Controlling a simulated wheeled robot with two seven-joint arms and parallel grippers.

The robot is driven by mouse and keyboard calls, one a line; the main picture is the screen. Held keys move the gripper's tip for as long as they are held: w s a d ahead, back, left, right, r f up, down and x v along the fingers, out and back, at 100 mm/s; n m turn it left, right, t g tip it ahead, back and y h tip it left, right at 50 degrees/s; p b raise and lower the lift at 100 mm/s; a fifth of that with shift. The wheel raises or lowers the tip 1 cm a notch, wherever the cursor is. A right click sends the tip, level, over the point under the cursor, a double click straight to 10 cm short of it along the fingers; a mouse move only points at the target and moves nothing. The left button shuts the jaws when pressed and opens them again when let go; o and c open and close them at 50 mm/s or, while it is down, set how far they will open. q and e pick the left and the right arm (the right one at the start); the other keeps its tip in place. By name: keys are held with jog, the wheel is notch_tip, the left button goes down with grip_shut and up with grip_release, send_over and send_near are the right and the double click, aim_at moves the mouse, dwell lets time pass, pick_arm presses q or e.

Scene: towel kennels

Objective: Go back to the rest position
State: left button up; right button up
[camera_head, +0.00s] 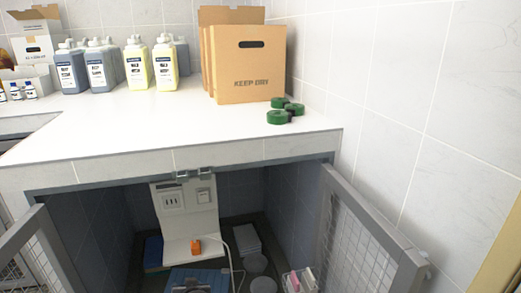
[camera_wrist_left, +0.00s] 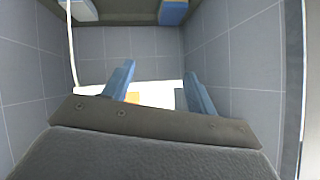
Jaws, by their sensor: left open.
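In the left wrist view my left gripper (camera_wrist_left: 159,70) is open, its two blue fingers wide apart with nothing held between them. Grey-blue tiled walls surround it. Beyond its base a white surface (camera_wrist_left: 160,87) and part of an orange thing (camera_wrist_left: 147,97) show; the gripper body hides the rest. In the head view a small orange thing (camera_head: 196,246) sits on the white panel unit (camera_head: 187,215) inside the kennel. I cannot clearly make out my left gripper in the head view. My right gripper is not in view.
Open mesh doors (camera_head: 365,245) flank the kennel opening. A white cord (camera_head: 229,262) hangs beside the panel. On the white countertop (camera_head: 150,125) stand several bottles (camera_head: 100,68), a cardboard box (camera_head: 248,65) and green rolls (camera_head: 278,116). The counter's front middle is clear.

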pick_arm(q)
jog(key=s+d+r+m+g+h+p, duration=0.1)
jog(key=s+p, duration=0.5)
jog(key=s, duration=0.6)
jog(key=s+d+r+m+g+h+p, duration=0.2)
jog(key=s+r+p, duration=0.5)
jog(key=s, duration=0.5)
jog(key=s+d+r+m+g+h+p, duration=0.1)
jog(key=s+d+r+g+h+p, duration=0.3)
jog(key=s, duration=0.8)
jog(key=d+r+p, duration=0.1)
jog(key=d+p, duration=0.1)
jog(key=shift+s+d+r+m+g+p, duration=0.3)
jog(key=shift+d+r, duration=0.1)
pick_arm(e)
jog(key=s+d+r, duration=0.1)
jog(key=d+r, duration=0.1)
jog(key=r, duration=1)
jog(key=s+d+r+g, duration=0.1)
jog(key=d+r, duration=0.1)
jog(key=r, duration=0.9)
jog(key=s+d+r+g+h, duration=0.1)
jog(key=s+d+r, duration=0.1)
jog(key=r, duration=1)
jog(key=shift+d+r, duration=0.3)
